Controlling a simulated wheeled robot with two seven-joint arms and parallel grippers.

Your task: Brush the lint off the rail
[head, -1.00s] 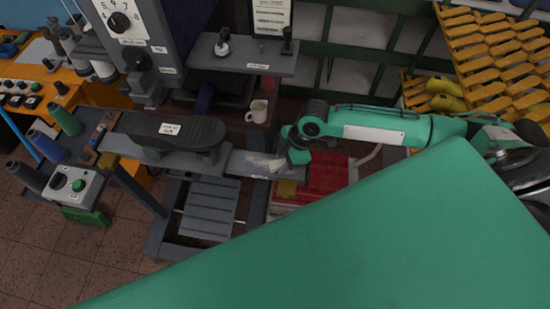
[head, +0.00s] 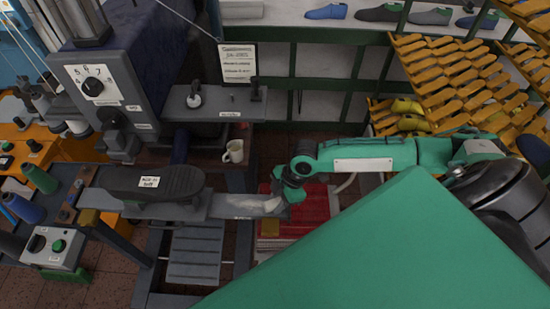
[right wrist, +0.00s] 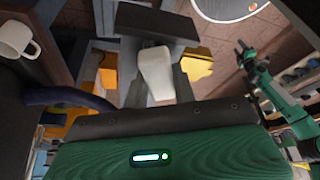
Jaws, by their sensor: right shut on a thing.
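The rail (head: 225,205) is a grey flat bar running right from under a dark shoe-shaped pad (head: 160,183). Pale lint (head: 258,206) lies on its right part. My right gripper (head: 289,196) is at the rail's right end, next to the lint. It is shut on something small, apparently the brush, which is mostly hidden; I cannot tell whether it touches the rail. My left gripper is not in the head view; a green arm (right wrist: 285,105) shows in the right wrist view, its fingers unclear.
A white mug (head: 233,151) stands behind the rail, also seen in the right wrist view (right wrist: 17,38). A grey machine with a dial (head: 92,85) rises at the left. A red crate (head: 308,212) is below the rail's right end. Yellow racks (head: 450,75) fill the back right.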

